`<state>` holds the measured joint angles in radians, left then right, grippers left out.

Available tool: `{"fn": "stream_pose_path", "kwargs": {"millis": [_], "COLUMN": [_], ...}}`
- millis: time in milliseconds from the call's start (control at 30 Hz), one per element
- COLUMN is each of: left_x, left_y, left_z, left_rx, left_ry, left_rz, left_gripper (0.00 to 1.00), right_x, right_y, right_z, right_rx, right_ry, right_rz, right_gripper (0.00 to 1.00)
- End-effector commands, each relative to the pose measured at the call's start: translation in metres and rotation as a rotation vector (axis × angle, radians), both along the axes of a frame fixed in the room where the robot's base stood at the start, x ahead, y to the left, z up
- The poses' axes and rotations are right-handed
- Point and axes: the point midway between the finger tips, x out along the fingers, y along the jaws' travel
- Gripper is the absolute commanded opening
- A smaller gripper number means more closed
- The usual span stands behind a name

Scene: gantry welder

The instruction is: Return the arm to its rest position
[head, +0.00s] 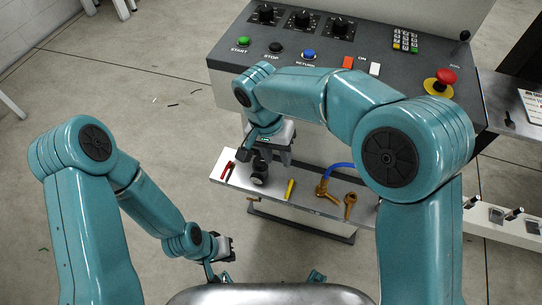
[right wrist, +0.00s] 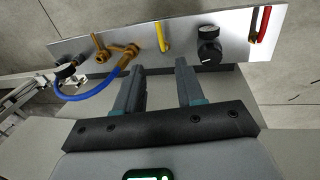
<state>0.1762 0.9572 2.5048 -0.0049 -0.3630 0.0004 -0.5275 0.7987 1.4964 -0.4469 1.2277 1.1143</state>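My right arm reaches across the head view from the right and bends down toward the silver panel (head: 213,178). My right gripper (head: 263,152) hangs above the left part of this panel, close to the black knob and gauge (head: 259,172). In the right wrist view the two fingers of the right gripper (right wrist: 158,70) stand apart with nothing between them. The black knob (right wrist: 209,50) is beyond the right finger there, apart from it. My left arm hangs low on the left, and its gripper (head: 222,258) is above the floor; its fingers are too small to read.
The panel carries a red handle (head: 227,171), a yellow handle (head: 289,189) and brass fittings (head: 327,192) with a blue hose (head: 338,165). Behind stands a dark console (head: 330,60) with buttons, knobs and a red emergency stop (head: 445,76). The floor at left is mostly clear.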

Motion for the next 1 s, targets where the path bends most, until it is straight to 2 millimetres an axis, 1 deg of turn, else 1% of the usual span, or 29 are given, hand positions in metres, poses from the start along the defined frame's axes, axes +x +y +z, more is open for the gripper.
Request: {"fn": "stream_pose_path", "kwargs": {"millis": [33, 167, 767, 867, 967, 1000], "left_x": [0.000, 0.000, 0.000, 0.000, 0.000, 0.000], "left_y": [0.000, 0.000, 0.000, 0.000, 0.000, 0.000], "left_z": [0.005, 0.007, 0.007, 0.014, 0.028, 0.035], "left_rx": [0.000, 0.000, 0.000, 0.000, 0.000, 0.000], "left_ry": [0.000, 0.000, 0.000, 0.000, 0.000, 0.000], "left_rz": [0.000, 0.000, 0.000, 0.000, 0.000, 0.000], "left_gripper": [0.00, 0.00, 0.00, 0.00, 0.00, 0.00], "right_x": [0.001, 0.001, 0.001, -0.003, -0.018, -0.030], "right_y": [-0.002, -0.005, -0.008, -0.014, -0.026, -0.032], "right_z": [0.006, 0.009, 0.007, -0.011, -0.053, -0.072], "right_rx": [0.000, 0.000, 0.004, 0.049, 0.168, 0.233], "right_ry": [0.000, 0.000, 0.003, 0.034, 0.087, 0.104], "right_rz": [-0.001, 0.000, 0.003, 0.033, 0.096, 0.121], "right_gripper": [0.38, 0.38, 0.38, 0.38, 0.38, 0.38]}}
